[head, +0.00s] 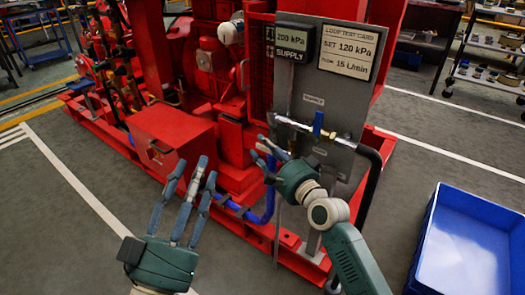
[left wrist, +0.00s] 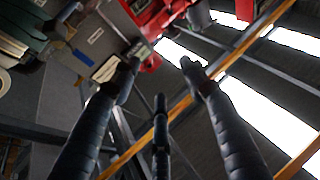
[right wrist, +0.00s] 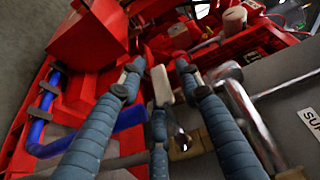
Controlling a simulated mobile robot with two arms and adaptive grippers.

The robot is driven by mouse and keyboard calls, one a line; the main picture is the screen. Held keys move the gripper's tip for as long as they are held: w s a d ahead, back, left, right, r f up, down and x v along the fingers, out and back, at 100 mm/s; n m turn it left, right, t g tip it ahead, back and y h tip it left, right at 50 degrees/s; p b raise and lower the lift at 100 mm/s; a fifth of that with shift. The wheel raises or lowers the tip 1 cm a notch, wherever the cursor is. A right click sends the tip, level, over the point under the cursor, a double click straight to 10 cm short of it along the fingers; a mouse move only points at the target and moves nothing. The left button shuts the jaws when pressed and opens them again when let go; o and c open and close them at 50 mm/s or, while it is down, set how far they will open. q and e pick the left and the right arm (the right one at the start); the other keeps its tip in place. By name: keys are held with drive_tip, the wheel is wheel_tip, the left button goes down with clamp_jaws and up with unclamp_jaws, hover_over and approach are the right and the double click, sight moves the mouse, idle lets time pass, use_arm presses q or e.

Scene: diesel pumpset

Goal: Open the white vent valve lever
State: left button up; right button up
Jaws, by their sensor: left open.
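The white lever (right wrist: 161,86) shows in the right wrist view, on a brass-coloured valve body (right wrist: 183,145). My right gripper (right wrist: 160,68) has its fingers spread on either side of the lever, with clear gaps; whether any finger touches it I cannot tell. In the head view my right gripper (head: 268,150) is at the lower left of the grey panel, and its fingers and hand hide most of that valve. My left gripper (head: 193,170) is open and empty, fingers pointing up, in front of the red pumpset base.
The grey panel (head: 325,95) carries a pressure display (head: 292,40), a test card (head: 348,50) and a blue supply lever (head: 318,123) on a metal pipe. A black hose (head: 372,180) bends down at the right. A blue bin (head: 470,245) stands at the lower right.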

drive_tip(key=shift+w+a, duration=0.3)
drive_tip(key=shift+w, duration=0.1)
use_arm(q)
drive_tip(key=shift+s+r+t, duration=0.4)
drive_tip(key=shift+r, duration=0.4)
use_arm(e)
drive_tip(key=shift+c, duration=0.6)
clamp_jaws()
use_arm(q)
drive_tip(key=shift+w, duration=0.1)
use_arm(e)
drive_tip(key=shift+r, duration=0.1)
use_arm(q)
drive_tip(key=shift+f, duration=0.1)
use_arm(e)
drive_tip(key=shift+w, duration=0.1)
